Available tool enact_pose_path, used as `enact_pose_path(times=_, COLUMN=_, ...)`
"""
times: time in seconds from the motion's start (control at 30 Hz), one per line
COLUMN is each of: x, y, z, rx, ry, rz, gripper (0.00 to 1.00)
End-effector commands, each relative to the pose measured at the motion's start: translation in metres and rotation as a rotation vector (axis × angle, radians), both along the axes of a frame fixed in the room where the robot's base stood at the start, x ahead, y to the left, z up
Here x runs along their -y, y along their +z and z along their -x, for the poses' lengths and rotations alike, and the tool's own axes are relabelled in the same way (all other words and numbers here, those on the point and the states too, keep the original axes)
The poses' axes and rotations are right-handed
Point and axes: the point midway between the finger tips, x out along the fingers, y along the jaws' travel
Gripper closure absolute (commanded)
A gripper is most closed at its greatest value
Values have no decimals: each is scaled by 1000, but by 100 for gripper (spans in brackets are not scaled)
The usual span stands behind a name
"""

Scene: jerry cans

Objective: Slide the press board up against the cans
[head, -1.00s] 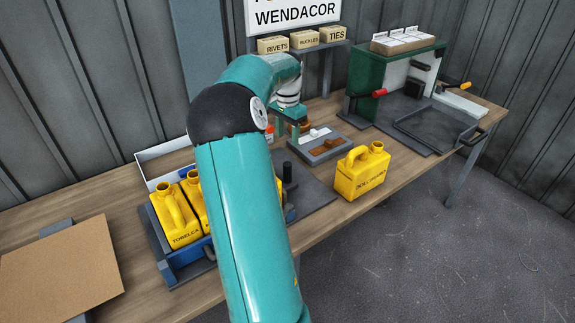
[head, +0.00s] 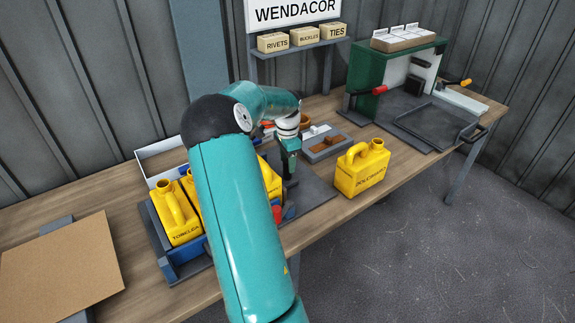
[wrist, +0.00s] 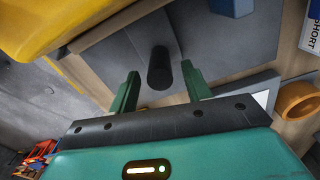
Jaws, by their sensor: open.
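Yellow jerry cans (head: 175,215) stand in a row in a blue rack (head: 190,268) on the bench, partly hidden behind my arm. In the wrist view, a yellow can (wrist: 50,22) fills the upper left. A dark upright post (wrist: 160,68) rises from a grey plate (head: 315,192); it may be the press board's handle, but the board itself is hard to make out. My gripper (head: 289,172) points down over this plate, right of the rack. In the wrist view, its open fingers (wrist: 160,72) are on either side of the post, with gaps visible.
A loose yellow can (head: 360,170) stands to the right near the bench's front edge. Behind are a grey tray with brown pieces (head: 325,145) and an orange cup (wrist: 298,100). A green press-like station (head: 400,80) occupies the right end. A brown board (head: 62,268) lies at left.

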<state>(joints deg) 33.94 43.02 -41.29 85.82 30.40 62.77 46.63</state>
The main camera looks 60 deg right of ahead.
Motion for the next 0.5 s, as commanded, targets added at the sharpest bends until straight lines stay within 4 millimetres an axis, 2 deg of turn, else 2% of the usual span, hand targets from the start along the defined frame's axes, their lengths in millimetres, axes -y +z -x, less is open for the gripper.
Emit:
enact_pose_path(times=0.03, x=0, y=-8, z=0, rx=-2, ry=0, rz=-1, gripper=51)
enact_pose_path(times=0.2, x=0, y=-20, z=0, rx=1, ry=0, rz=1, gripper=51)
enact_pose_path(times=0.47, x=0, y=-22, z=0, rx=1, ry=0, rz=1, gripper=51)
enact_pose_path(times=0.5, x=0, y=-22, z=0, rx=1, ry=0, rz=1, gripper=55)
